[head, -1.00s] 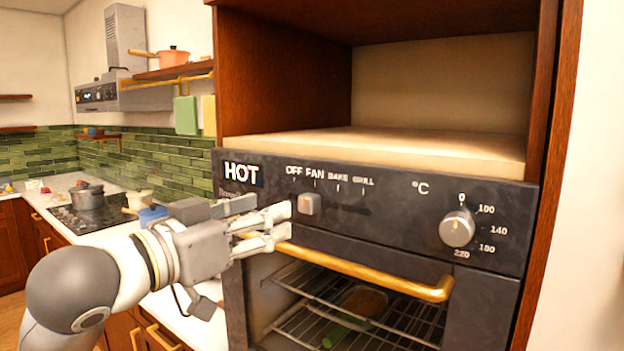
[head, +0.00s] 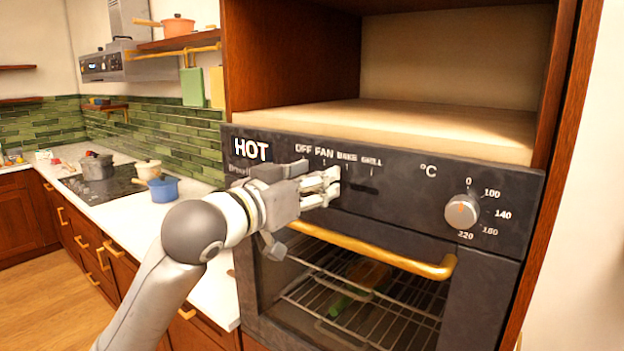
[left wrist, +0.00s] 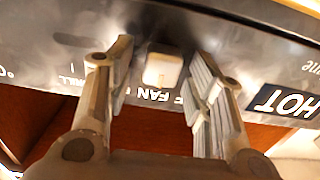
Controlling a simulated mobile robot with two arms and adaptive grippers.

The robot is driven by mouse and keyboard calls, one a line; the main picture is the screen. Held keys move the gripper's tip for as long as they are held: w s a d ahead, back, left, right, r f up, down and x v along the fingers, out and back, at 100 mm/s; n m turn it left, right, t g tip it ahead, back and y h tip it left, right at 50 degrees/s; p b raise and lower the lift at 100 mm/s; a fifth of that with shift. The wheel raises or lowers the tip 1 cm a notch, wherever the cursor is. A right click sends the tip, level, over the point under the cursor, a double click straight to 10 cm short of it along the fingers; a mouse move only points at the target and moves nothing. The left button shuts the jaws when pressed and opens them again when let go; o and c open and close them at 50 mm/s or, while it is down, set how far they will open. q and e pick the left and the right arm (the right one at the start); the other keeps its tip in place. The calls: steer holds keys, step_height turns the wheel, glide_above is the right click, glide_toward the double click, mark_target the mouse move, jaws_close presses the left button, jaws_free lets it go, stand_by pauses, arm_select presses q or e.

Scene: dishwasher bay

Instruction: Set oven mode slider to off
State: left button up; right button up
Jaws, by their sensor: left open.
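The oven mode slider is a small pale square knob (left wrist: 162,68) on the dark oven panel (head: 400,205). In the left wrist view, which is upside down, it lines up roughly with the FAN label. My left gripper (head: 331,186) is at the panel just below the mode labels, and its fingers hide the knob in the head view. In the left wrist view my left gripper (left wrist: 162,60) is open, with one finger on each side of the knob and visible gaps between. My right gripper is not in view.
A round temperature knob (head: 461,211) is at the panel's right. A gold oven door handle (head: 370,252) runs below the gripper. An open wooden cabinet shelf (head: 430,125) is above. A blue pot (head: 164,189) stands on the counter at left.

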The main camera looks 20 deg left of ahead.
arm_select(q)
jaws_close()
steer(key=shift+w+a, duration=0.3)
steer(key=shift+a, duration=0.5)
steer(key=shift+w+a, duration=0.25)
steer(key=shift+a, duration=0.5)
steer(key=shift+w+a, duration=0.3)
steer(key=shift+a, duration=0.5)
steer(key=shift+d+r, duration=0.1)
steer(key=shift+c, duration=2)
jaws_free()
steer(key=o, duration=0.4)
steer(key=shift+a, duration=0.2)
steer(key=shift+d, duration=0.1)
